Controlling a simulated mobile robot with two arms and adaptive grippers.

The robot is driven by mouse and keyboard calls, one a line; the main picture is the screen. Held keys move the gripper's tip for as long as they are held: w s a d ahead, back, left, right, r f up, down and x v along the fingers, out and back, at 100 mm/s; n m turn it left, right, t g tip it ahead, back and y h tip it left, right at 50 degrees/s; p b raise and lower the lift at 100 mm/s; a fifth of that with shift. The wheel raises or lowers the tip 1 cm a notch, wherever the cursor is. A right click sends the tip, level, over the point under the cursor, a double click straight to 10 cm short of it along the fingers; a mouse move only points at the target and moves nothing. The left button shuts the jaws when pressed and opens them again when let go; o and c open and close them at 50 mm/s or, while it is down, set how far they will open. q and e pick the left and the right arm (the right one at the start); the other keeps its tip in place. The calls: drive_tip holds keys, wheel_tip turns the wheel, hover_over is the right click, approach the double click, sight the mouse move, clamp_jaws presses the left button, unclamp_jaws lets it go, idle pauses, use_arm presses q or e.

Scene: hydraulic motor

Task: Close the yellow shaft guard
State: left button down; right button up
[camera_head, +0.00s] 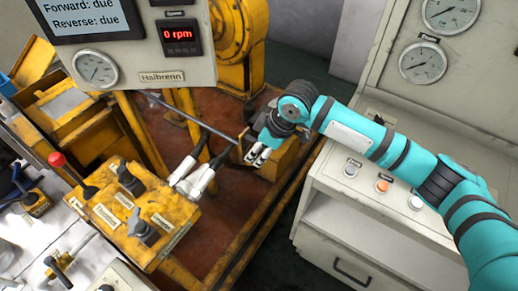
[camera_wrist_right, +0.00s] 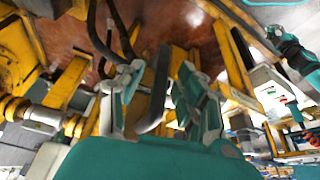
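A yellow box-like piece (camera_head: 285,158) stands on the brown base under my right gripper in the head view. It looks like the shaft guard, but my gripper and arm cover part of it, and I cannot tell how far open it is. My right gripper (camera_head: 258,153) points down at its left side, with its pale fingertips close to it. In the right wrist view the gripper's two fingers (camera_wrist_right: 158,85) are apart, with a dark curved bar or hose (camera_wrist_right: 153,100) showing between them. I see no grip on it. My left gripper does not show clearly.
A grey rod (camera_head: 190,118) runs toward my right gripper. The yellow valve block (camera_head: 140,215) with levers and white-ended hoses stands at left. The gauge panel (camera_head: 178,45) reads 0 rpm. A pale cabinet (camera_head: 345,215) stands at right, below my arm.

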sight(213, 129)
clamp_jaws()
idle(0.3)
drive_tip(key=w+a, duration=0.1)
drive_tip(key=a, duration=0.1)
drive_tip(key=w+a, duration=0.1)
drive_tip(key=a, duration=0.1)
drive_tip(key=w+a, duration=0.2)
drive_tip(key=shift+a, duration=0.1)
drive_tip(key=w+a+b, duration=0.1)
drive_tip(key=a, duration=0.1)
drive_tip(key=w+a+b, duration=0.1)
drive_tip(key=w+a, duration=0.2)
drive_tip(key=a, duration=0.1)
drive_tip(key=shift+w+a+b, duration=0.15)
drive_tip(key=shift+b, duration=0.25)
drive_tip(key=shift+a, duration=0.15)
drive_tip(key=shift+r, duration=0.15)
drive_tip(key=shift+w, duration=0.1)
